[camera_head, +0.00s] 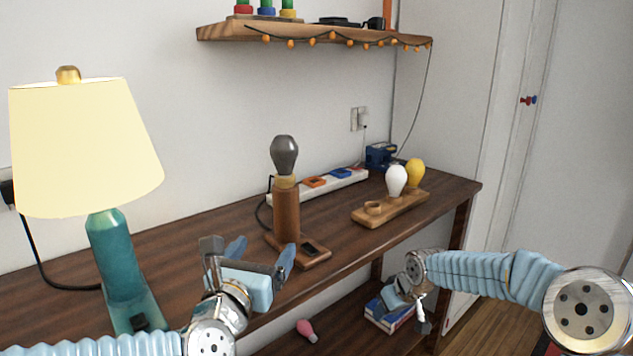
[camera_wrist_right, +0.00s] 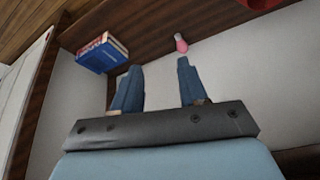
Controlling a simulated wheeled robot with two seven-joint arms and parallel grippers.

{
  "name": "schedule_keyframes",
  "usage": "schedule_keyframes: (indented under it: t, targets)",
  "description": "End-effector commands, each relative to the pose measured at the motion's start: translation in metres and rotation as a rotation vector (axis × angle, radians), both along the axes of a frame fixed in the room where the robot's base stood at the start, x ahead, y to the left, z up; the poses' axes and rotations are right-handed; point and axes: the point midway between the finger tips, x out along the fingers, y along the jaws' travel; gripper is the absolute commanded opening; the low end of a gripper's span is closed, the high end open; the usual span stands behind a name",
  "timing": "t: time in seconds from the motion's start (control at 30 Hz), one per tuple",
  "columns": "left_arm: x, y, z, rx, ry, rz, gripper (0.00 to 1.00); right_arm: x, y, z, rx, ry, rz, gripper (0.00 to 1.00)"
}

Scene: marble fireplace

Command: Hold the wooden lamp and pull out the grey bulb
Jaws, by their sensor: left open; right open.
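The wooden lamp (camera_head: 287,212) stands upright on its wooden base on the dark table, with the grey bulb (camera_head: 284,155) seated in its top. My left gripper (camera_head: 262,252) is open and empty, in front of the lamp and just below its base in the head view. My right gripper (camera_head: 408,300) is lower and to the right, in front of the table's front edge. In the right wrist view its two blue fingers (camera_wrist_right: 157,88) are spread apart with nothing between them.
A wooden holder (camera_head: 372,216) with a white bulb (camera_head: 396,180) and a yellow bulb (camera_head: 414,172) stands right of the lamp. A lit teal lamp (camera_head: 118,255) is at left. A power strip (camera_head: 335,183) lies behind. Below are books (camera_wrist_right: 103,53) and a pink bulb (camera_wrist_right: 180,43).

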Motion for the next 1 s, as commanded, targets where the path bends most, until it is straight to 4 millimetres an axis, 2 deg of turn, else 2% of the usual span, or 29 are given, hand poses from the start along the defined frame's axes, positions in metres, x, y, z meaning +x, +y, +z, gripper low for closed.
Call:
schedule_keyframes:
  t: [0.03, 0.2, 0.27, 0.3, 0.37, 0.4, 0.47, 0.5, 0.6, 0.7, 0.8, 0.9, 1.0]
  targets:
    - [0.0, 0.0, 0.0, 0.0, 0.0, 0.0, 0.84, 0.009, -0.018, 0.032, -0.042, -0.033, -0.01, 0.43]
    - [0.0, 0.0, 0.0, 0.0, 0.0, 0.0, 0.84, 0.017, -0.075, 0.134, -0.188, -0.104, -0.053, 0.43]
    - [0.0, 0.0, 0.0, 0.0, 0.0, 0.0, 0.84, 0.014, -0.091, 0.172, -0.233, -0.127, -0.076, 0.43]
    - [0.0, 0.0, 0.0, 0.0, 0.0, 0.0, 0.84, 0.012, -0.098, 0.198, -0.256, -0.146, -0.091, 0.43]
    - [0.0, 0.0, 0.0, 0.0, 0.0, 0.0, 0.84, 0.009, -0.098, 0.24, -0.277, -0.179, -0.1, 0.43]
    - [0.0, 0.0, 0.0, 0.0, 0.0, 0.0, 0.84, 0.01, -0.087, 0.265, -0.273, -0.207, -0.093, 0.43]
    - [0.0, 0.0, 0.0, 0.0, 0.0, 0.0, 0.84, 0.012, -0.059, 0.296, -0.247, -0.247, -0.068, 0.43]
    - [0.0, 0.0, 0.0, 0.0, 0.0, 0.0, 0.84, 0.013, -0.038, 0.314, -0.221, -0.272, -0.043, 0.43]
    - [0.0, 0.0, 0.0, 0.0, 0.0, 0.0, 0.84, 0.011, 0.017, 0.356, -0.143, -0.331, 0.021, 0.43]
    - [0.0, 0.0, 0.0, 0.0, 0.0, 0.0, 0.84, 0.0, 0.069, 0.396, -0.059, -0.381, 0.089, 0.43]
    - [0.0, 0.0, 0.0, 0.0, 0.0, 0.0, 0.84, -0.017, 0.113, 0.429, 0.023, -0.413, 0.152, 0.43]
    - [0.0, 0.0, 0.0, 0.0, 0.0, 0.0, 0.84, -0.035, 0.146, 0.454, 0.093, -0.433, 0.206, 0.43]
    - [0.0, 0.0, 0.0, 0.0, 0.0, 0.0, 0.84, -0.049, 0.166, 0.47, 0.142, -0.443, 0.243, 0.43]
